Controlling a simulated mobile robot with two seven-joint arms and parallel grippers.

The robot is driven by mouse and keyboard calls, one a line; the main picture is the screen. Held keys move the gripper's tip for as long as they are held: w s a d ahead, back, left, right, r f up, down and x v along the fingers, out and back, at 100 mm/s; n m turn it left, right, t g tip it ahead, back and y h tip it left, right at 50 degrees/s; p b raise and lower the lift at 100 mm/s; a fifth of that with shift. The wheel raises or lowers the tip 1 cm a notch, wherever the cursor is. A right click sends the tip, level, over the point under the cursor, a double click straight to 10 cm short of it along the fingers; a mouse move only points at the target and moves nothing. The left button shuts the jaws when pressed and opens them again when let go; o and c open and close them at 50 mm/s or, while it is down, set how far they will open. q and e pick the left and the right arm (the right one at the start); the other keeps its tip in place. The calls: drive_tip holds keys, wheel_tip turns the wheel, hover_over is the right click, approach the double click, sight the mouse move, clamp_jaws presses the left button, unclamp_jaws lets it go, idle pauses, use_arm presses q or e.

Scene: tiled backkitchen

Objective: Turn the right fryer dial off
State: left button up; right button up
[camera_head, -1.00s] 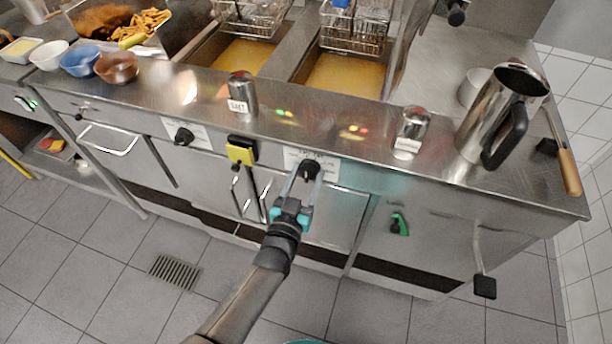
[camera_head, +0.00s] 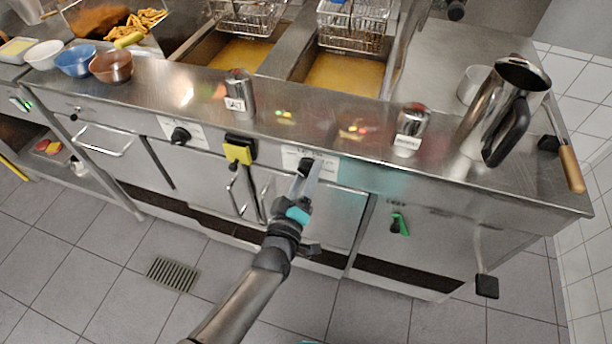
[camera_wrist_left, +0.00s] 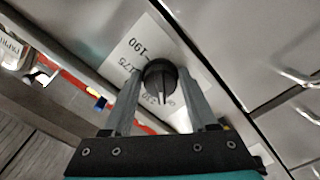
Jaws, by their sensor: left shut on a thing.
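The right fryer dial (camera_head: 305,166) is a round black knob on a white label plate on the fryer front, below the right oil basin. My left gripper (camera_head: 308,178) reaches up to it from below, its two fingers around the dial. In the left wrist view the dial (camera_wrist_left: 160,80) sits between the fingertips of my left gripper (camera_wrist_left: 162,88), which is shut on it. Its ridge points down in that picture, towards the gripper's palm. The white label (camera_wrist_left: 150,60) shows numbers such as 190 and 175, tilted. My right gripper is not in view.
The left fryer dial (camera_head: 180,135) and a yellow-and-black switch (camera_head: 238,150) are to the left. On the counter stand a salt shaker (camera_head: 239,92), a second shaker (camera_head: 411,128) and a metal jug (camera_head: 500,115). The floor in front is clear.

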use_arm(q)
drive_tip(key=shift+n, duration=0.8)
drive_tip(key=o, duration=1.4)
drive_tip(key=shift+c, duration=0.2)
drive_tip(key=p+v, duration=0.2)
drive_tip(key=v, duration=1.3)
drive_tip(key=shift+s, duration=0.15)
